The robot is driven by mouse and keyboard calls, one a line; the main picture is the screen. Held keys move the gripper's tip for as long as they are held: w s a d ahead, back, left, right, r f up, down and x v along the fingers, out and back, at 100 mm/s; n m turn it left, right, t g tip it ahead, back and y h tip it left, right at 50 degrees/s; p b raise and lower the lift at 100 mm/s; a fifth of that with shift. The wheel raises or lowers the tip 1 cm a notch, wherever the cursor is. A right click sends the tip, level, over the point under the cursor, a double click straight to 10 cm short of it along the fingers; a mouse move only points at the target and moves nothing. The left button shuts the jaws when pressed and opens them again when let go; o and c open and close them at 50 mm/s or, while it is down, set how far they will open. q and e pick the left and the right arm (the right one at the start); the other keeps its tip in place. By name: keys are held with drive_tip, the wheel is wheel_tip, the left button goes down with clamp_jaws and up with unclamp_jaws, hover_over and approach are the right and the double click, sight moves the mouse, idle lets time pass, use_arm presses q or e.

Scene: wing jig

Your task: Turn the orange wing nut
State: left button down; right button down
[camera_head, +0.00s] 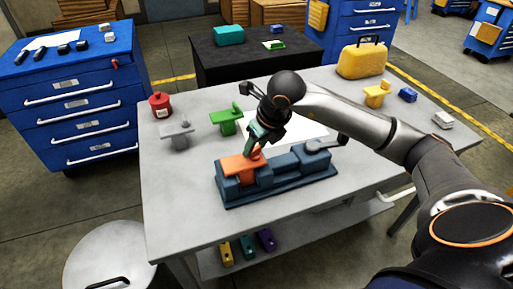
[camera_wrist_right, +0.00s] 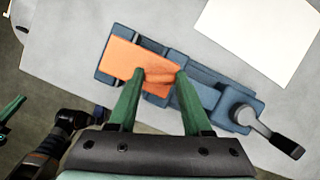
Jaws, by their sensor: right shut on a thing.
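The orange wing nut (camera_head: 238,167) sits on the left part of a dark blue jig (camera_head: 290,182) on the grey table. My right gripper (camera_head: 254,148) reaches down onto it from above. In the right wrist view, the nut's flat orange part (camera_wrist_right: 130,62) lies on the jig, and its raised wing is between the green fingertips of my right gripper (camera_wrist_right: 160,76), which is shut on it. What looks like my left gripper (camera_wrist_right: 9,115) shows only partly at the left edge of the right wrist view; whether it is open is unclear.
A grey lever (camera_head: 325,144) sticks out at the jig's right end. Grey (camera_head: 177,134), green (camera_head: 226,120) and yellow (camera_head: 377,94) pieces, a red canister (camera_head: 160,104) and a yellow case (camera_head: 362,60) stand around. White paper (camera_head: 303,128) lies behind the jig. The table's front is clear.

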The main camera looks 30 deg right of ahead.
drive_tip(key=m+h+b, duration=0.1)
drive_tip(key=m, duration=0.2)
drive_tip(key=shift+a+m, duration=0.1)
drive_tip(key=shift+m, duration=0.2)
drive_tip(key=shift+h, duration=0.3)
drive_tip(key=shift+c, duration=1.6)
unclamp_jaws()
